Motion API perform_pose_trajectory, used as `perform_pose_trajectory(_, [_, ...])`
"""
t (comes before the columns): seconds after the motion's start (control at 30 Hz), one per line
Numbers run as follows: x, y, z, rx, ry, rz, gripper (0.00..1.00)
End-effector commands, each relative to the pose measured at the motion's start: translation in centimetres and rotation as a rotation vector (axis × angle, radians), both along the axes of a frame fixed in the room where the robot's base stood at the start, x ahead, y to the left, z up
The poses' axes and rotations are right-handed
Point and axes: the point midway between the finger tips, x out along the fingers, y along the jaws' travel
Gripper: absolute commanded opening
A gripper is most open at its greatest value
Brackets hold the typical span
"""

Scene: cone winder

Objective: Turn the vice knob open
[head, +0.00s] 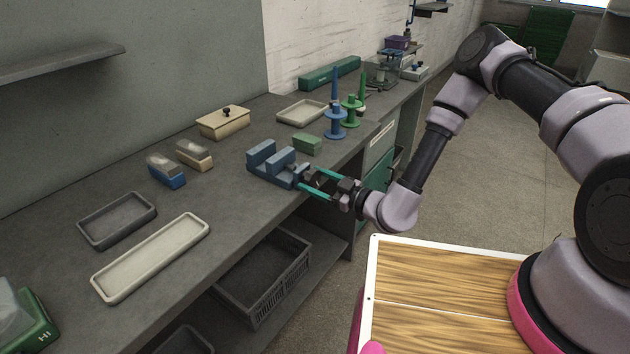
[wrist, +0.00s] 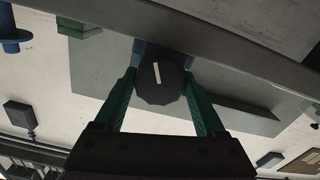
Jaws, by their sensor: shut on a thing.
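The blue vice (head: 272,163) stands at the front edge of the grey bench, with its two upright jaws apart and a gap between them. Its dark knob faces the room and is mostly hidden by my gripper in the head view. In the wrist view the dark round knob (wrist: 161,82) shows a pale line mark, nearly upright and slightly tilted. My gripper (head: 311,180) has green fingers that lie on either side of the knob, shut on it. The fingers also show in the wrist view (wrist: 161,95).
A green block (head: 307,145) sits just behind the vice. Blue (head: 335,122) and green (head: 351,106) spindles stand to its right. A long cream tray (head: 150,258) and a dark tray (head: 117,220) lie to the left. A dark crate (head: 263,277) is on the shelf below.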

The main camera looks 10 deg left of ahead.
Motion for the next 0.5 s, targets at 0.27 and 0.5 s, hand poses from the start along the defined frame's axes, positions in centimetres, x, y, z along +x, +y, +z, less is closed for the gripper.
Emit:
perform_pose_trajectory(0.27, [-0.03, -0.04, -0.04, -0.083, -0.198, 0.001, 0.17])
perform_pose_trajectory(0.5, [-0.02, -0.06, -0.06, -0.137, -0.328, 0.001, 0.17])
